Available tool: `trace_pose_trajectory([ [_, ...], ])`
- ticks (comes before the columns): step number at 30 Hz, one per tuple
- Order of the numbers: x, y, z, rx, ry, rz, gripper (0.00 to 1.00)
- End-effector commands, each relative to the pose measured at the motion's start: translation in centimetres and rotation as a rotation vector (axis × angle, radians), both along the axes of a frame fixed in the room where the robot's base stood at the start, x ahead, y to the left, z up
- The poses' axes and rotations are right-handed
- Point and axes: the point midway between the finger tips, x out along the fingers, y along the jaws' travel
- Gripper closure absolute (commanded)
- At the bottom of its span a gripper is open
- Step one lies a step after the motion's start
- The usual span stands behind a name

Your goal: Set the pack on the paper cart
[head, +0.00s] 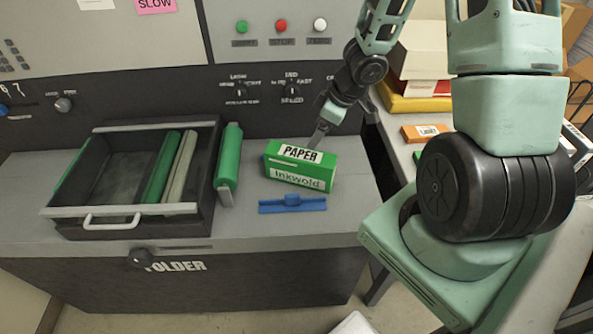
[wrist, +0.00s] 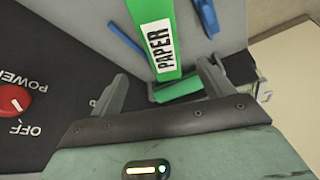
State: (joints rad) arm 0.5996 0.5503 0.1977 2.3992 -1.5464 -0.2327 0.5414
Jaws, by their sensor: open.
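The pack (head: 302,164) is a green box marked "PAPER" and "Inkwold". It rests on the grey ledge of the machine, right of the green roller. My gripper (head: 318,142) reaches down at the pack's back edge. In the wrist view the pack (wrist: 158,38) lies just beyond and between the spread fingers of my gripper (wrist: 160,88), which are open. Whether a finger touches the pack cannot be told. No thing is clearly recognisable as the paper cart; a grey-topped surface (head: 395,127) stands at right.
A black drawer (head: 112,180) with rollers sits open-topped at left. A blue bar (head: 292,204) lies before the pack. An orange box (head: 425,132) and stacked boxes (head: 412,88) occupy the right surface. The control panel (head: 285,52) rises behind.

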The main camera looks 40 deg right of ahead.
Motion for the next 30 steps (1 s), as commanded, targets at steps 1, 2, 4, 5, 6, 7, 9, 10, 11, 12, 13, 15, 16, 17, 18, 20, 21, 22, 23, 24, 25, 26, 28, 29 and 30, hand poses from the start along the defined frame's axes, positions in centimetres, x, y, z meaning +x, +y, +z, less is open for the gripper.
trace_pose_trajectory([
  [1,0.3,0.3,-1.7,0.0,0.0,0.002,0.2],
  [2,0.5,0.4,-2.2,0.001,0.0,0.003,0.2],
  [4,0.9,0.7,-3.4,0.001,0.0,0.004,0.2],
  [5,1.1,0.8,-3.9,0.0,0.0,0.003,0.2],
  [6,1.3,1.0,-4.5,-0.001,0.0,0.004,0.2],
  [7,1.5,1.1,-5.0,-0.001,0.001,0.003,0.2],
  [9,1.9,1.4,-6.2,-0.001,0.001,0.003,0.2],
  [10,2.1,1.5,-6.6,-0.001,0.001,0.003,0.2],
  [11,2.2,1.6,-7.0,-0.001,0.0,0.004,0.2],
  [12,2.4,1.7,-7.4,-0.002,0.0,0.004,0.2],
  [13,2.5,1.8,-7.7,-0.002,0.0,0.003,0.2],
  [15,2.7,1.9,-8.2,-0.002,0.0,0.003,0.2],
  [16,2.8,1.9,-8.3,-0.002,0.0,0.003,0.2],
  [17,2.8,2.0,-8.4,-0.002,0.0,0.003,0.2],
  [18,2.9,2.0,-8.4,-0.002,0.0,0.002,0.2],
  [20,3.0,2.1,-8.7,-0.002,0.0,0.002,0.2],
  [21,3.1,2.2,-9.1,-0.002,0.0,0.002,0.2],
  [22,3.2,2.3,-9.5,-0.002,0.0,0.004,0.2],
  [23,3.3,2.4,-9.9,-0.002,0.0,0.005,0.2],
  [24,3.5,2.7,-10.5,-0.002,0.0,0.004,0.2],
  [25,3.6,2.8,-11.0,-0.001,0.0,0.004,0.2],
  [26,3.8,3.0,-11.4,-0.001,0.0,0.005,0.2],
  [28,4.1,3.2,-12.2,-0.002,0.001,0.004,0.2],
  [29,4.2,3.3,-12.5,-0.001,0.0,0.004,0.2],
  [30,4.4,3.4,-12.8,-0.001,-0.001,0.004,0.2],
])
